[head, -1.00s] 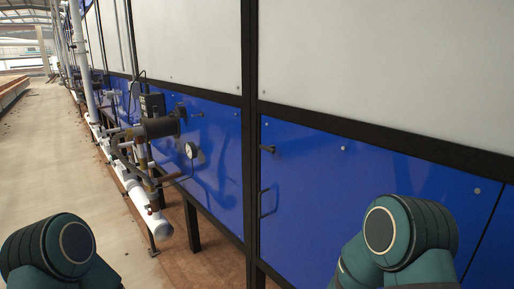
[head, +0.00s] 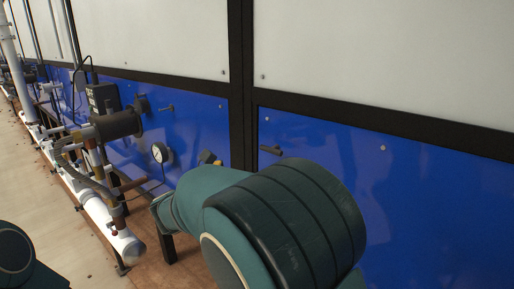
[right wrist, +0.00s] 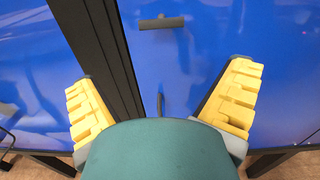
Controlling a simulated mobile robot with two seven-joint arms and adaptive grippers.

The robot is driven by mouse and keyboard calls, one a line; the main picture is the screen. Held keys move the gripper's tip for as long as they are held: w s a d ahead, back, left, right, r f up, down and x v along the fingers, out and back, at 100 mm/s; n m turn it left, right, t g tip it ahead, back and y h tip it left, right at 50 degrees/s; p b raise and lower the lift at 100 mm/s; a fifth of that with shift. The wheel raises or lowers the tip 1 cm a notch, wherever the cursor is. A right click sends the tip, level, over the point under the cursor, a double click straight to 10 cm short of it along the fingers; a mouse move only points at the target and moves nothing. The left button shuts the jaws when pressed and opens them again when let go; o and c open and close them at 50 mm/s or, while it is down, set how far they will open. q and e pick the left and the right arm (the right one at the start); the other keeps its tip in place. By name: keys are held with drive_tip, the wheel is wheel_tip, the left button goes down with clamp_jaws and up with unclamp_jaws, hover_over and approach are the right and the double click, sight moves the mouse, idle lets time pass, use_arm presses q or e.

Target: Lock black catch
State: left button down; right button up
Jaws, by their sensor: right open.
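My left gripper is out of view.
A black post (head: 240,90) divides the panels. A dark handle (right wrist: 160,103) shows below the catch in the wrist view. Pipes, a motor (head: 118,124) and a round gauge (head: 159,152) stand at the left. Open floor (head: 40,190) lies further left.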

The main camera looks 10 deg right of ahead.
sight(272, 148)
drive_tip(key=shift+m, duration=0.5)
drive_tip(key=x, duration=1.3)
drive_tip(key=shift+d+r, duration=0.25)
drive_tip(key=shift+r, duration=0.15)
drive_tip(key=c, duration=1.2)
